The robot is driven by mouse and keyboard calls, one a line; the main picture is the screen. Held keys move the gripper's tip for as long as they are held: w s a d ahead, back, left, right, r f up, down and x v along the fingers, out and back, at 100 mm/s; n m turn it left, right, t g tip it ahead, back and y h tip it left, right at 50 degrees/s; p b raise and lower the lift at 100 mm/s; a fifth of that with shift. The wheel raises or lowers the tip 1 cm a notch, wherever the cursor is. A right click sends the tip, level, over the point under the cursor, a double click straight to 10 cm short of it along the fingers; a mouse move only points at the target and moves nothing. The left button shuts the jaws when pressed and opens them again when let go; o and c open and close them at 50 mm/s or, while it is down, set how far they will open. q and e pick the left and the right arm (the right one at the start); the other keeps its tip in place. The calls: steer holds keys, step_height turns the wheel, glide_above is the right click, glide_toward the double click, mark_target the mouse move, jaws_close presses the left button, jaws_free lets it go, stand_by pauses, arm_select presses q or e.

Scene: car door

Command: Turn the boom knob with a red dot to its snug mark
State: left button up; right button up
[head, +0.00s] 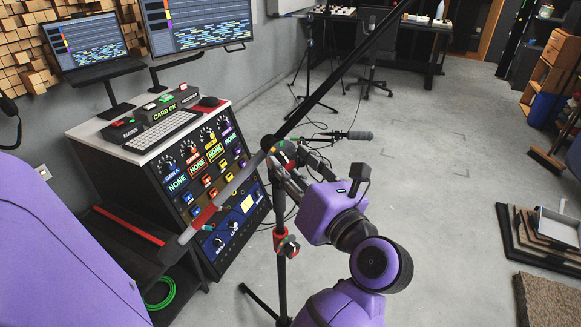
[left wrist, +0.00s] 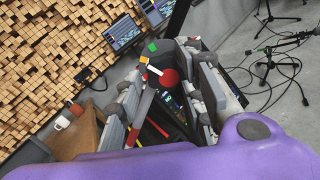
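A dark microphone stand (head: 281,210) carries a long slanting boom (head: 330,80). At their joint is a red and dark knob (head: 284,150), partly hidden by my left gripper (head: 287,162). In the left wrist view the red round face of the knob (left wrist: 168,78) shows between the two grey fingers of my left gripper (left wrist: 167,66). The fingers stand apart on either side of it; whether they touch it I cannot tell. My right gripper is not seen.
A second red knob (head: 288,246) sits lower on the stand. A black rack (head: 205,185) with lit panels stands left, beneath the boom's lower end. The grey floor (head: 440,220) at right is mostly clear.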

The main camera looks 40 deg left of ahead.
arm_select(q)
steer(key=c, duration=0.7)
steer(key=shift+o, duration=0.2)
steer(key=n+b, duration=0.2)
steer(key=shift+f+b, duration=0.35)
steer(key=shift+f, duration=0.05)
steer(key=shift+n+b, duration=0.5)
steer(key=shift+n, duration=0.1)
steer(key=shift+r, duration=0.15)
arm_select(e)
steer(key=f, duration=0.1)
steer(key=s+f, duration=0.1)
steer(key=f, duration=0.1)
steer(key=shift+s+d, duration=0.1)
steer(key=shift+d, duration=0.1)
arm_select(q)
steer(key=o, duration=1)
steer(key=shift+s, duration=0.1)
steer(key=shift+o, duration=0.2)
steer(key=shift+r, duration=0.1)
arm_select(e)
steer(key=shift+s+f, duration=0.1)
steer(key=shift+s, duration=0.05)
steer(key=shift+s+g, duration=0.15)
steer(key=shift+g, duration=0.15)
